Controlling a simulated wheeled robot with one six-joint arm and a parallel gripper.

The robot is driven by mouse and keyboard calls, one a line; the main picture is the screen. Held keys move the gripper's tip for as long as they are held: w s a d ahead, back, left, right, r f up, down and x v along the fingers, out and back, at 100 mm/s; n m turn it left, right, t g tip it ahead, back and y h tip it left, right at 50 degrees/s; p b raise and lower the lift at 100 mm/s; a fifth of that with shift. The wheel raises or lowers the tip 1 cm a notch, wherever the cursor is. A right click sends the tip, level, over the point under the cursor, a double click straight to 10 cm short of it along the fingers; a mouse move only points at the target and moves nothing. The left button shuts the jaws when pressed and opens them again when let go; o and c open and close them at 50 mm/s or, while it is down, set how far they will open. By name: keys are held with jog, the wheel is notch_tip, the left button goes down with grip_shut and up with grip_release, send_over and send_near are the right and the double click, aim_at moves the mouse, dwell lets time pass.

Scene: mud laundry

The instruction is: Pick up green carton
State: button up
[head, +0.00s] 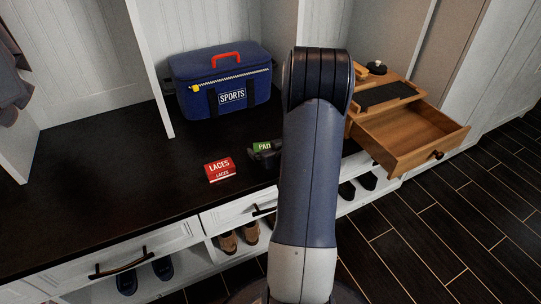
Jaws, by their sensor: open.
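The green carton (262,147), with white lettering on it, sits on the dark bench top, just left of my arm. Only part of it shows; my arm and a dark gripper part cover the rest. My gripper (267,155) shows only in part, as dark pieces at the carton's front and right. It is open. I cannot tell whether the carton lies between the fingers or whether they touch it.
A red LACES carton (220,170) lies close on the left. A blue SPORTS bag (222,83) stands behind. An open wooden drawer (415,137) juts out at right, under a wooden box (388,95). Shoes (238,239) stand in cubbies below. The bench's left is clear.

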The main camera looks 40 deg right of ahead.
jog(key=shift+x, duration=0.9)
jog(key=shift+c, duration=0.2)
jog(key=c, duration=0.8)
jog(key=shift+r, duration=0.1)
